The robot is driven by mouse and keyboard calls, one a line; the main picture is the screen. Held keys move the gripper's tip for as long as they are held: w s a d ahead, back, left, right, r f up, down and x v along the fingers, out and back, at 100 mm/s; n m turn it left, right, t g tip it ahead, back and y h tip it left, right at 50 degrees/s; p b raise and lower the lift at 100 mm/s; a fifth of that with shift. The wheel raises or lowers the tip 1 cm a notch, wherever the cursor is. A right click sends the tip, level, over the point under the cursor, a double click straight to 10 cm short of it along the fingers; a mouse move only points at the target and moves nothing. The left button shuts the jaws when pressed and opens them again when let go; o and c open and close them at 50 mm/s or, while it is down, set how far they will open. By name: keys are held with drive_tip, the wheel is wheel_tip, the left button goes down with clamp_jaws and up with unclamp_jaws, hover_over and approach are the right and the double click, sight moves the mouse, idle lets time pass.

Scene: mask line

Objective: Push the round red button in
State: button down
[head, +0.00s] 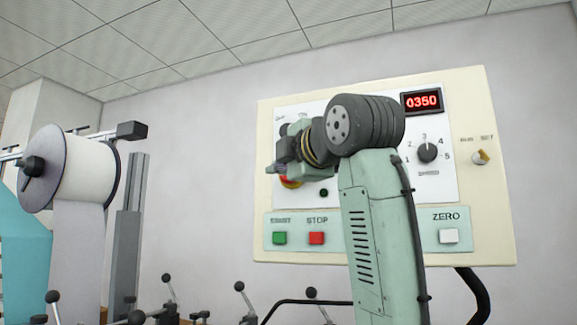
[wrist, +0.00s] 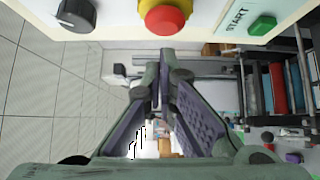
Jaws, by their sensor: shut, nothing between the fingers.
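The round red button (wrist: 165,18) sits on a yellow collar at the top edge of the wrist view. In the head view only a small red and yellow part of it (head: 290,183) shows, the rest hidden behind my gripper. My gripper (wrist: 160,58) is shut and empty, its fingertips together just below the button in the wrist view. A visible gap separates the fingertips from the button in that picture; I see no contact. In the head view my gripper (head: 272,168) is in front of the panel's left part.
A large white roll (head: 75,168) stands left.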

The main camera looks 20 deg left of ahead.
drive_tip(key=b+v, duration=0.3)
drive_tip(key=v, duration=0.7)
drive_tip(key=shift+s, duration=0.7)
drive_tip(key=shift+a, duration=0.1)
